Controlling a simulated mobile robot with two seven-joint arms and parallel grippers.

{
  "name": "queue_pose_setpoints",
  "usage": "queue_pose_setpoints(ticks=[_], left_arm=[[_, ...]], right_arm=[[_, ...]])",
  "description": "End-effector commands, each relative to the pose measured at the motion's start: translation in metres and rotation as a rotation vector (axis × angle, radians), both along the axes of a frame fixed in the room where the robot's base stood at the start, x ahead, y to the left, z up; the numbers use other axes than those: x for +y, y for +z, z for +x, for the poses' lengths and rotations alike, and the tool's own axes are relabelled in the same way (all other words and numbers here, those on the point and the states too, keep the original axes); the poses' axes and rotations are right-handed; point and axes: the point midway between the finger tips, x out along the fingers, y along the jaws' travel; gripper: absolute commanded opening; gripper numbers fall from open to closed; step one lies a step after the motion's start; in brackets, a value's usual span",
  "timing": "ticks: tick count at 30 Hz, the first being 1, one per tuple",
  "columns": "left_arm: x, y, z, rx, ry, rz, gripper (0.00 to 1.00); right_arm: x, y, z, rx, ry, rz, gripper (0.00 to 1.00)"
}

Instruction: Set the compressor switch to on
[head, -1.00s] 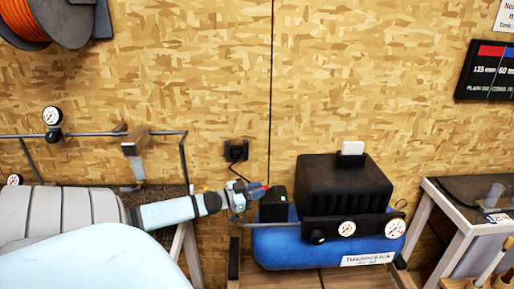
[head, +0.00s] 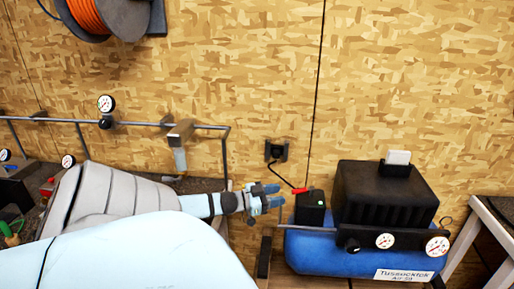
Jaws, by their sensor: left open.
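The compressor (head: 365,250) is a blue tank with a black ribbed motor housing on top. A small black switch box (head: 310,213) stands at its left end. A red lever (head: 300,191) sticks out to the left at the top of this box, and a small green light shows on its face. My left gripper (head: 278,196) is open and empty just left of the switch box, with a small gap between its fingertips and the lever. My right gripper is not in view.
A black wall outlet (head: 277,150) with a cable is above the gripper. A grey pipe (head: 150,124) with gauges runs along the wall at left. Dials (head: 385,241) sit on the compressor's front. A workbench (head: 490,225) stands at right.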

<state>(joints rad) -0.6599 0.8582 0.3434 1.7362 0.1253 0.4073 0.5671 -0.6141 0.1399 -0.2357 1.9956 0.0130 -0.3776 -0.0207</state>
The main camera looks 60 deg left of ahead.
Motion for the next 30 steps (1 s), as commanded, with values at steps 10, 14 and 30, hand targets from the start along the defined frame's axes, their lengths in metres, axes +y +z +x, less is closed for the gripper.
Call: queue_pose_setpoints(ticks=[10, 14, 30], left_arm=[[0.011, 0.000, -0.058, 0.001, 0.000, -0.001, 0.43], [0.013, 0.000, -0.067, 0.000, 0.000, -0.001, 0.43], [-0.017, -0.046, -0.082, 0.072, 0.059, -0.016, 0.00]], right_arm=[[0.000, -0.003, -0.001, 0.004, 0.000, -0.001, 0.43], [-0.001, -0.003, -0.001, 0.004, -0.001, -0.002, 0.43], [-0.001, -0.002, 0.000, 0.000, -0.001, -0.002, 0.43]])
